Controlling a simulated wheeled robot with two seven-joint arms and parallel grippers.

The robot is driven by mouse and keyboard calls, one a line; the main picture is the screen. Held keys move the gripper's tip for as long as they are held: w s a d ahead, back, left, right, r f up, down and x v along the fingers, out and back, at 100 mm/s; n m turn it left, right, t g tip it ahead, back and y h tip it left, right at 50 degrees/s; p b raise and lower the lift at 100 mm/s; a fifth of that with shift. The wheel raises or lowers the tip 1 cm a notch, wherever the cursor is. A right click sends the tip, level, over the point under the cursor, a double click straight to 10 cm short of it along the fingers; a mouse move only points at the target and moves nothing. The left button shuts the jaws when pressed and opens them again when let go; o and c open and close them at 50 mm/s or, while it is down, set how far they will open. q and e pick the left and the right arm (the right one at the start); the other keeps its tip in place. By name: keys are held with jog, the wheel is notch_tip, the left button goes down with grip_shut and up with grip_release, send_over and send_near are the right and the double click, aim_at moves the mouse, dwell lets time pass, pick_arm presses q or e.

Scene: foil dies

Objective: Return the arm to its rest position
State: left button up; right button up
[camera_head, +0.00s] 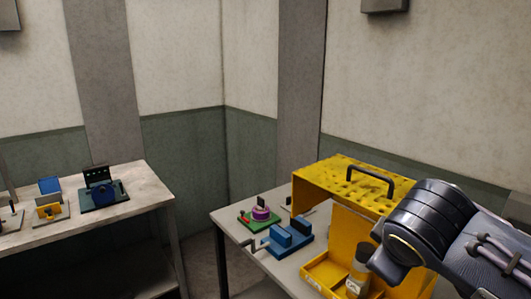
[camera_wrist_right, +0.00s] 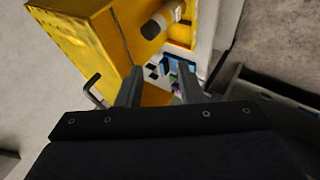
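My right arm (camera_head: 430,225) comes in from the right over the right-hand table, in front of the yellow case. Its fingertips cannot be made out in the head view. In the right wrist view my right gripper (camera_wrist_right: 160,88) has its two grey fingers apart, with nothing visible held between them. The yellow case (camera_head: 325,190) stands on the table and also shows in the wrist view (camera_wrist_right: 75,40). My left gripper is in neither view.
An open yellow tray (camera_head: 318,272) with a grey-and-white cylinder (camera_head: 359,268) lies under my right arm. A blue vise-like fixture (camera_head: 285,240) and a green-based fixture with a purple ring (camera_head: 261,214) stand left of it. The left table (camera_head: 140,187) holds several small fixtures.

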jog(key=s+f+m+g+y, duration=0.2)
jog(key=s+f+m+y, duration=0.4)
jog(key=s+f+m, duration=0.4)
jog(key=s+f, duration=0.6)
jog(key=f, duration=0.3)
jog(key=shift+a+y, duration=0.3)
jog(key=shift+y, duration=0.1)
